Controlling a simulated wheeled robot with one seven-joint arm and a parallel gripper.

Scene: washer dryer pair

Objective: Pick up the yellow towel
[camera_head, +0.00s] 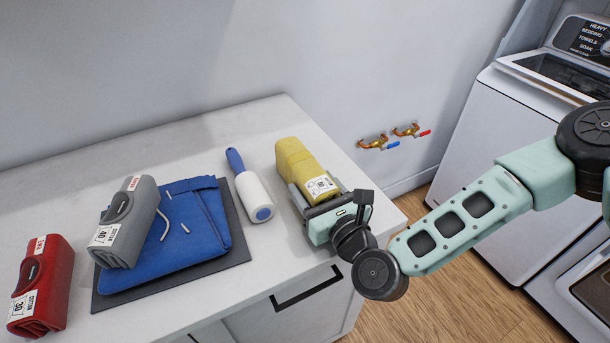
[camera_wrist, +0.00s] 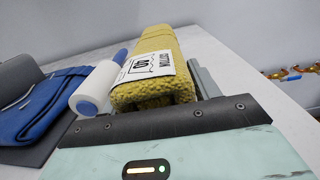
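The yellow towel (camera_head: 303,168) is a rolled bundle with a white label, lying on the white counter near its right end. It also shows in the wrist view (camera_wrist: 158,62), straight ahead of the palm, label upward. My gripper (camera_head: 317,187) is low at the counter's front right, with its fingers along both sides of the towel's near end. In the wrist view one grey finger (camera_wrist: 207,82) shows close along the towel's right side; the other is hidden. I cannot tell whether the fingers press on it. The towel appears to rest on the counter.
A lint roller (camera_head: 250,190) with a blue handle lies just left of the towel. Further left are a folded blue garment (camera_head: 180,240) on a dark mat (camera_head: 240,250), a grey bundle (camera_head: 130,220) and a red bundle (camera_head: 42,285). Brass taps (camera_head: 375,142) are on the wall to the right.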

